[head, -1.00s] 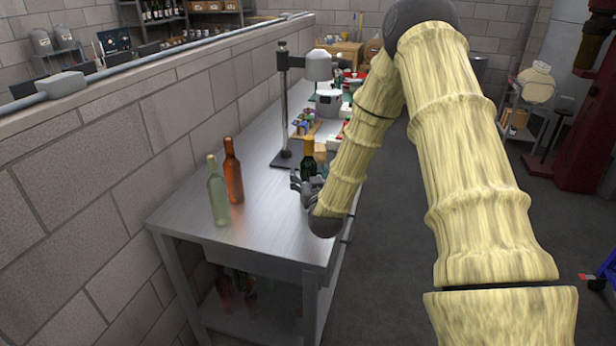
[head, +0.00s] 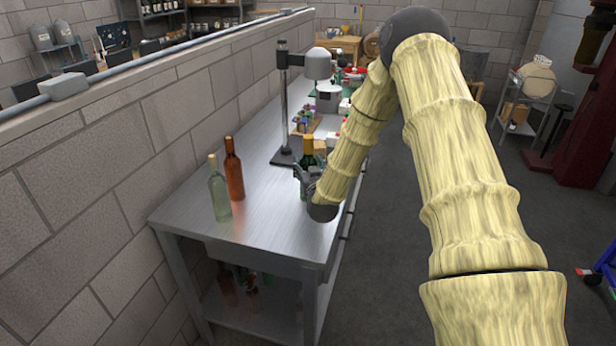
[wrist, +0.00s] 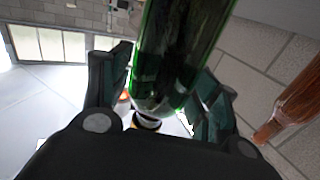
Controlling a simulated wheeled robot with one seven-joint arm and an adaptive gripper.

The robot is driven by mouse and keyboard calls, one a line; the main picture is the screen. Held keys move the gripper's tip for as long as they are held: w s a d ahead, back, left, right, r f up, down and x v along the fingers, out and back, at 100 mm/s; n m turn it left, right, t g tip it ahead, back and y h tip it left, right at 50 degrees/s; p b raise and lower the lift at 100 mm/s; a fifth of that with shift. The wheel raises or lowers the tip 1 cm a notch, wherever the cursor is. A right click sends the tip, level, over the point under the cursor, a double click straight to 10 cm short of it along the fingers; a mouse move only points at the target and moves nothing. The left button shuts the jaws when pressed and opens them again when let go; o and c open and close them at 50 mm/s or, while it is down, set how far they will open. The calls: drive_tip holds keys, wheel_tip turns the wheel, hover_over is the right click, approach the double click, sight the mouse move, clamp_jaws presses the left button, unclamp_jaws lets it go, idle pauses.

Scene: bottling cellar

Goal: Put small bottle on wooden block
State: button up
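The small bottle (head: 308,161) is dark green with a gold top and stands about upright near the right edge of the steel table. In the wrist view the green bottle (wrist: 178,60) fills the space between the two fingers, its gold neck pointing down the picture. My gripper (head: 306,178) is closed around it, the fingers lying against its sides. I cannot tell whether its base touches the table. A tan block (head: 320,147), likely the wooden block, shows just behind the bottle and is partly hidden by it.
A pale green bottle (head: 219,190) and an orange bottle (head: 234,170) stand on the table (head: 262,228) to the left. A stand with a dark post (head: 284,110) rises behind the gripper. Several small items crowd the far end. The near tabletop is clear.

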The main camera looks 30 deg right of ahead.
drive_tip(key=c, duration=1)
drive_tip(key=shift+c, duration=0.3)
drive_tip(key=shift+r, duration=0.15)
